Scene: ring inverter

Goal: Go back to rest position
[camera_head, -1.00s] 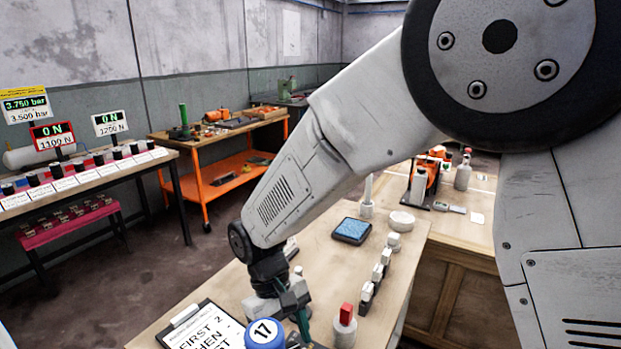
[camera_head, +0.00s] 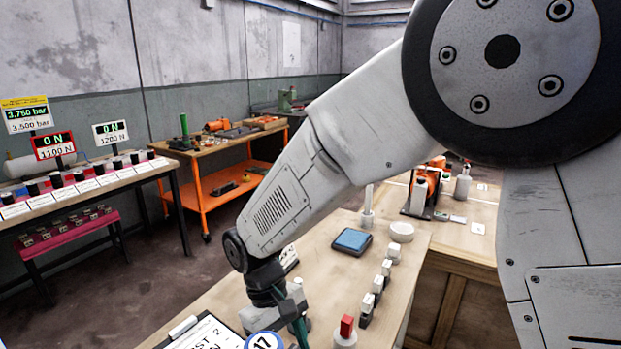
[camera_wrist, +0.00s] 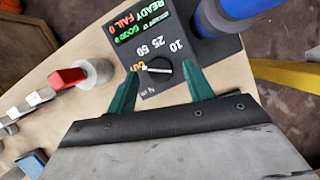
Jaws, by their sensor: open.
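My gripper (camera_wrist: 161,84) has two green fingers standing apart with nothing held between them in the wrist view. A black panel (camera_wrist: 150,40) with a dial knob (camera_wrist: 158,70) and lit READY/FAIL text lies beyond the fingertips. The knob appears between the fingers, but I cannot tell the distance to it. In the head view my gripper hangs low over the near workbench (camera_head: 235,295), its tips cut off by the bottom edge. A blue-and-white round thing marked 17 (camera_head: 264,342) shows beside it.
A red-topped white cylinder (camera_head: 345,332) and several small white-topped blocks (camera_head: 377,284) stand right of my gripper. A blue pad (camera_head: 352,241) and white bowl (camera_head: 401,231) are farther back. A clipboard (camera_head: 207,335) lies at front left. An orange-framed bench (camera_head: 215,180) stands behind.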

